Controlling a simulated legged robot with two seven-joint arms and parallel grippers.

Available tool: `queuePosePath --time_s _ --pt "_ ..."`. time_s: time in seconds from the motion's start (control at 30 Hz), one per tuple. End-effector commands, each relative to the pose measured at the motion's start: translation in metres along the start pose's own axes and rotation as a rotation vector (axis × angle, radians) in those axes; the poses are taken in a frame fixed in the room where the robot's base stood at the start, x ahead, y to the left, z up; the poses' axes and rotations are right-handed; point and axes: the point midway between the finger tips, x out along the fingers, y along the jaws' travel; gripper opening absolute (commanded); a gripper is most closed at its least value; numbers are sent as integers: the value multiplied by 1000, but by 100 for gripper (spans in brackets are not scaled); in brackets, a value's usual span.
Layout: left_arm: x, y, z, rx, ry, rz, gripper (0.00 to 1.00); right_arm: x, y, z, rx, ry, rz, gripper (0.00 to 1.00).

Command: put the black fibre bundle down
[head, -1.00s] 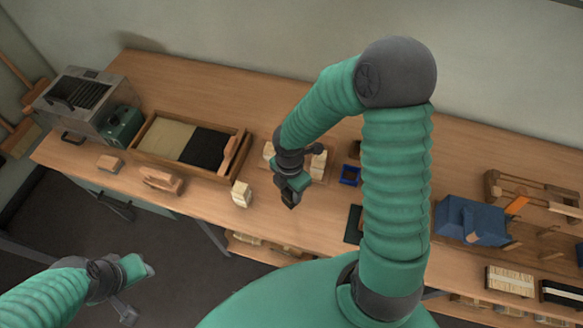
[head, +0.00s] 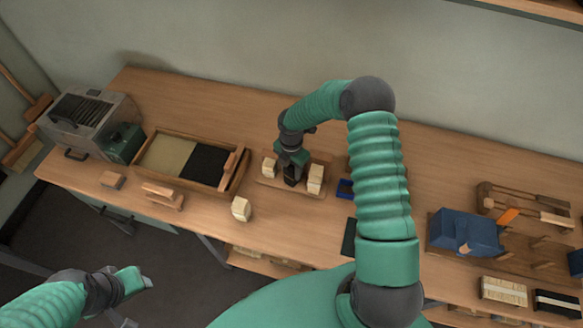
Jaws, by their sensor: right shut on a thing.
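The black fibre bundle (head: 292,176) is in my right gripper (head: 292,165), which is shut on it. It is between two cream bundles (head: 269,167) and (head: 315,179) on a small wooden tray (head: 283,188). I cannot tell whether its lower end touches the tray. The gripper partly hides the bundle's top. My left gripper (head: 140,285) is at the lower left, in front of the bench and away from everything on it; its fingers are not clear.
A wooden box with cream and black fibre (head: 205,163) lies left of the tray. A cream block (head: 241,209) stands near the bench's front edge. A blue tray (head: 345,188) is just right, partly behind my arm. A blue machine (head: 466,233) stands further right.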

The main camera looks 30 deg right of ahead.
Motion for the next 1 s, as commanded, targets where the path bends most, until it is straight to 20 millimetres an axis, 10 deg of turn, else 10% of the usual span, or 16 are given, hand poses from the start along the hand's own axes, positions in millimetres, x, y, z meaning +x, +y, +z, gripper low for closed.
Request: queuePosePath --time_s 0.27,0.3,0.47,0.8,1.0 --pt "0 0 0 0 0 0 36 4 0 0 0 -1 1 0" --pt "1 0 0 0 0 0 36 4 0 0 0 -1 1 43" --pt "0 0 0 0 0 0 36 4 0 0 0 -1 1 63" --pt "0 0 0 0 0 0 36 0 0 0 1 -1 2 63" --pt "3 0 1 0 0 0 36 -38 1 1 1 -4 5 63"
